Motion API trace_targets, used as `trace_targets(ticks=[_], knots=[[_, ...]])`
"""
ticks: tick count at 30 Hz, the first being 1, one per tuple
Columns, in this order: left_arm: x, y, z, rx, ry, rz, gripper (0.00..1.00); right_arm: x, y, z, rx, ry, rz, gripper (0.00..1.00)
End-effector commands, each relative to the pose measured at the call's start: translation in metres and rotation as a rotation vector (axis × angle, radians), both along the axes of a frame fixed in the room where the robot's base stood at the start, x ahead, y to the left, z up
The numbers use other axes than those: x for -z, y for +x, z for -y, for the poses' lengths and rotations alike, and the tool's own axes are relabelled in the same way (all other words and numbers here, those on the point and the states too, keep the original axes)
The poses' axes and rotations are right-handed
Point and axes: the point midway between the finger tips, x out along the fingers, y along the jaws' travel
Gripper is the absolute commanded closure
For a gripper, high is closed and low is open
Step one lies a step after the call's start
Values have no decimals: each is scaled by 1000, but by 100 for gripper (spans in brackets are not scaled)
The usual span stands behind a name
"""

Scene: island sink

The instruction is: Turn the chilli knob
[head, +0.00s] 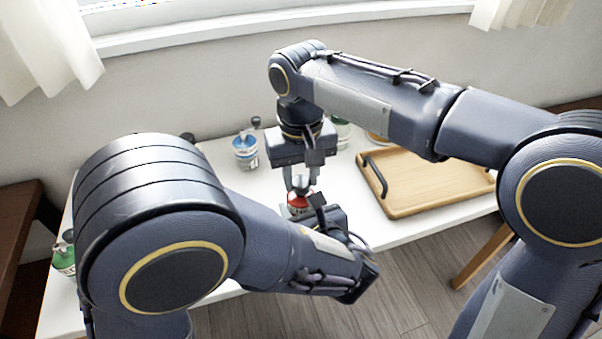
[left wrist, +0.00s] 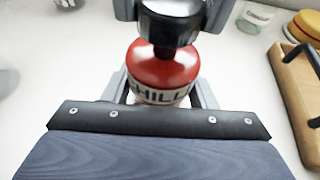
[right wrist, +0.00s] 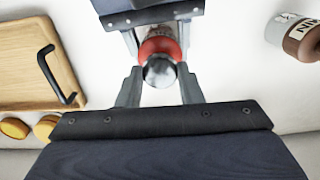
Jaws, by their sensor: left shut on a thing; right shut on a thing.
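The chilli grinder (head: 300,203) stands on the white tabletop, with a red top and a "CHILLI" label that shows in the left wrist view (left wrist: 162,70). Its dark, shiny knob (left wrist: 168,24) sits above the red part and also shows in the right wrist view (right wrist: 159,72). My left gripper (left wrist: 163,92) is shut on the grinder's body from the near side, one finger on each side of the label. My right gripper (right wrist: 159,75) comes down from above and is shut on the knob. In the head view the right gripper (head: 300,180) partly hides the knob.
A wooden tray (head: 430,178) with black handles lies to the right. A blue-topped jar (head: 245,150) stands behind left, and a green-topped jar (head: 64,256) at the far left. A brown-topped jar (right wrist: 300,38) shows in the right wrist view.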

Motion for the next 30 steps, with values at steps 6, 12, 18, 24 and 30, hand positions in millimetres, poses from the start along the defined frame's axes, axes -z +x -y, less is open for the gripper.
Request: trace_targets(ticks=[6,12,18,24,30], knots=[[0,0,0,0,0,0,74,0,0,0,-2,0,1,44],[0,0,0,0,0,0,74,0,0,0,-2,0,1,44],[0,0,0,0,0,0,74,-11,1,-1,-2,2,4,44],[0,0,0,0,0,0,74,-50,1,-1,-3,4,6,44],[0,0,0,0,0,0,74,-91,1,-1,-3,3,4,44]])
